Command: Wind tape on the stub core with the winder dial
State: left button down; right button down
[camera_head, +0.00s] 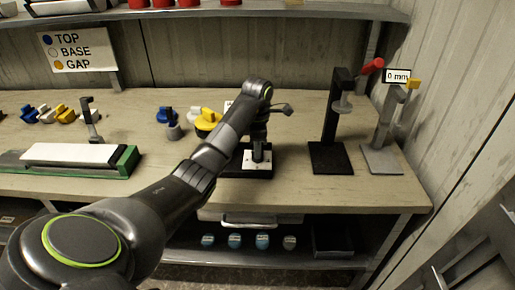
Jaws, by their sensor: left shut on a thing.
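My left arm reaches from the lower left to the middle of the bench. Its left gripper (258,143) points down over a low black stand (232,174) with a white plate (248,164). The gripper is shut on a small dark upright part there. My arm hides much of it, and I cannot tell whether it is the stub core or the winder dial. A short grey lever (284,109) sticks out to the right beside my wrist. My right gripper is not in view.
Yellow (207,119) and blue (165,115) pieces lie behind my arm. A green-edged tray (128,163) with a white slab is at left.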

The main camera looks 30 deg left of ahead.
pick_arm(q)
jog(key=shift+r+m, duration=0.1)
jog(key=shift+m, duration=0.4)
jog(key=c, duration=1.4)
grip_release()
notch_tip(320, 180, up, 17)
jog(key=p, duration=1.7)
jog(key=shift+r, duration=0.2)
jog(key=shift+f, duration=0.15)
